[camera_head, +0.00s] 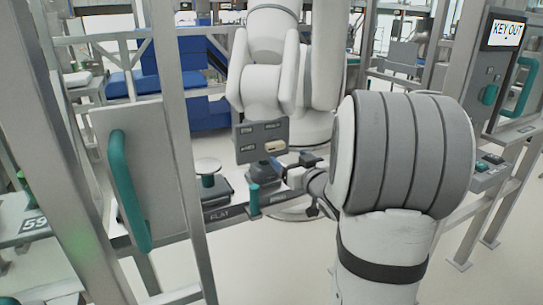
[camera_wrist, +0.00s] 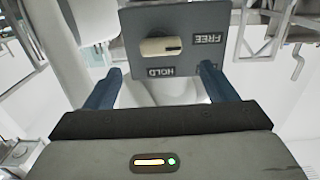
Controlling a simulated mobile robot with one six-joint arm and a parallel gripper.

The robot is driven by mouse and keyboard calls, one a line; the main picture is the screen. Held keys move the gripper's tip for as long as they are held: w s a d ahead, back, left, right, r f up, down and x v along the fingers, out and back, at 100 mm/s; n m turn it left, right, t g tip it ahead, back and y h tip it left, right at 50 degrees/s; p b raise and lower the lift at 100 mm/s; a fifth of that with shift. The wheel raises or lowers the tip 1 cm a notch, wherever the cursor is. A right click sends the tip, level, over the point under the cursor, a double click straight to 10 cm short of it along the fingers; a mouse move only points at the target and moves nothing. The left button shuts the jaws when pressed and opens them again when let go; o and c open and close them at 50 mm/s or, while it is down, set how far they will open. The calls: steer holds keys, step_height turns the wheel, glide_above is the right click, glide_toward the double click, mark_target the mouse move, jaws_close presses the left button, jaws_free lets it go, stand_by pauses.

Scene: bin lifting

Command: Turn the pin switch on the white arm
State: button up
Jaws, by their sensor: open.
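The white arm (camera_head: 262,85) stands behind the rail in the head view, with a grey switch panel (camera_head: 248,130) on its lower part. The pin switch, a cream knob (camera_head: 275,146), sits on that panel. In the wrist view the panel (camera_wrist: 190,22) fills the top, with upside-down HOLD and FREE labels. The knob (camera_wrist: 150,46) lies sideways there, its dark mark at its right end, beside HOLD. My gripper (camera_wrist: 160,82) is open, its blue fingers on either side below the knob, apart from it and empty. In the head view my gripper (camera_head: 282,170) is just below the panel, partly hidden by my wrist.
A rail (camera_head: 232,211) marked FLAT runs under the panel, with a teal peg (camera_head: 253,198) and a round-topped pad (camera_head: 208,168). A plate with a teal handle (camera_head: 127,190) stands left between metal posts. A KEY OUT screen (camera_head: 505,31) and teal controls stand right.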

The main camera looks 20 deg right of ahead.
mark_target(277, 147)
steer(key=w, duration=0.7)
steer(key=shift+w+a, duration=0.15)
steer(key=shift+w, duration=0.25)
